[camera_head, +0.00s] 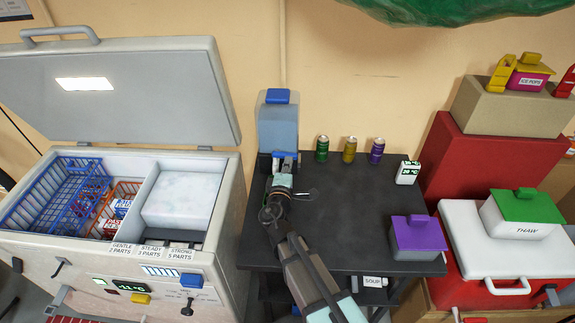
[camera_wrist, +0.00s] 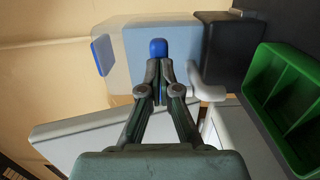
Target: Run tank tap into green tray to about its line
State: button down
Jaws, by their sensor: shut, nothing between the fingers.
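The tank (camera_head: 278,128) is a pale blue translucent container with a blue cap, at the back left of the dark table. It also shows in the wrist view (camera_wrist: 165,30). Its blue tap handle (camera_wrist: 158,48) is right at my gripper's tips; I cannot tell whether they touch. A white spout (camera_wrist: 207,90) sticks out beside it. My gripper (camera_wrist: 160,68) is shut and empty, in front of the tank; it also shows in the head view (camera_head: 284,168). The green tray (camera_wrist: 285,100), with dividing walls, is at the right of the wrist view. I see no water or fill line in it.
An open chest freezer (camera_head: 100,200) stands left of the dark table (camera_head: 345,210). Several cans (camera_head: 349,149) and a small display (camera_head: 407,172) line the table's back; a purple-lidded box (camera_head: 415,235) is at front right. The table's middle is mostly clear.

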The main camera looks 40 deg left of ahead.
jog(key=shift+w+a+r+b, duration=0.2)
jog(key=shift+w+b, duration=0.5)
jog(key=shift+b, duration=0.75)
